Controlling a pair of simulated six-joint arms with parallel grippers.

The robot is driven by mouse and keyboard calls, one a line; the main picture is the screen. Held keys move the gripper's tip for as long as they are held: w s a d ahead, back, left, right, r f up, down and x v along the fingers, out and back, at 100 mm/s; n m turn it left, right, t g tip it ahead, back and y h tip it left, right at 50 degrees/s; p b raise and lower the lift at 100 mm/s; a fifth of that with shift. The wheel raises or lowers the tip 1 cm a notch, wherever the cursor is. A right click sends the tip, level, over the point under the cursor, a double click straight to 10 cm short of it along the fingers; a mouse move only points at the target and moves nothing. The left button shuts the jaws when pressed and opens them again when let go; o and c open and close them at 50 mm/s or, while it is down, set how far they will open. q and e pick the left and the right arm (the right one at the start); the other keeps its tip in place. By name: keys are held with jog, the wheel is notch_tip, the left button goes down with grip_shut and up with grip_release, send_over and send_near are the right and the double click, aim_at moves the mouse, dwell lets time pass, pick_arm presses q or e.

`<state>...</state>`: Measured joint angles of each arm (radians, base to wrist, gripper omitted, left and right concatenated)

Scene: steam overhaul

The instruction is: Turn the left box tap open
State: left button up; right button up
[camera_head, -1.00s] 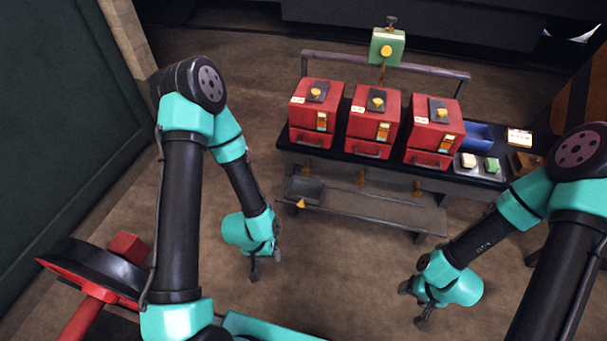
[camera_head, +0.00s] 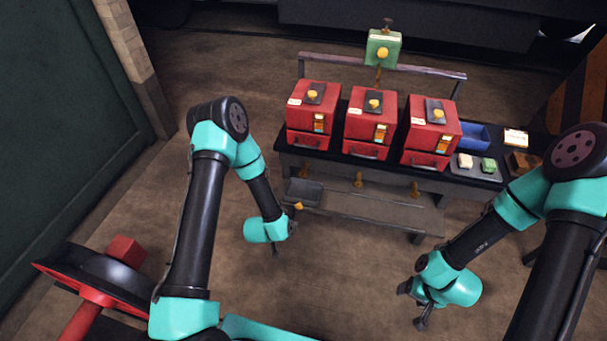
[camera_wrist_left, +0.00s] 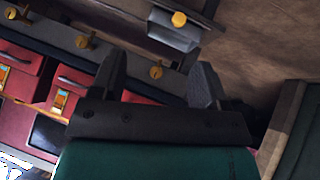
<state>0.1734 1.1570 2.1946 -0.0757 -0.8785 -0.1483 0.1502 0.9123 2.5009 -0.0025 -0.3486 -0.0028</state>
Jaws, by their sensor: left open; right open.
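Three red boxes stand in a row on a dark bench; the left box (camera_head: 313,112) is at the left end. Small brass taps stick out below the bench's front edge, and the left tap (camera_head: 305,169) is under the left box. In the left wrist view this tap (camera_wrist_left: 155,71) shows beyond and between the fingers, apart from them. My left gripper (camera_head: 284,241) is open and empty, in front of and below the bench's left end. My right gripper (camera_head: 412,306) is open and empty over the floor at the lower right.
A grey tray (camera_head: 304,192) with a yellow knob lies on the low shelf (camera_head: 375,213), close to my left gripper. A blue bin (camera_head: 472,136) and small blocks are on the bench's right. A green box (camera_head: 382,48) stands behind. Floor between my arms is clear.

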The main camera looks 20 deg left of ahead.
aim_at(303, 174)
pick_arm(q)
jog(key=w+f+t+y, duration=0.3)
jog(key=w+f+t, duration=0.1)
jog(key=w+t, duration=0.6)
jog(key=w, duration=0.3)
jog(key=shift+a+m, duration=0.3)
jog(key=shift+a, duration=0.05)
jog(key=w, duration=1.7)
jog(key=shift+w+a, duration=0.15)
jog(key=shift+a, duration=0.05)
jog(key=c, duration=0.9)
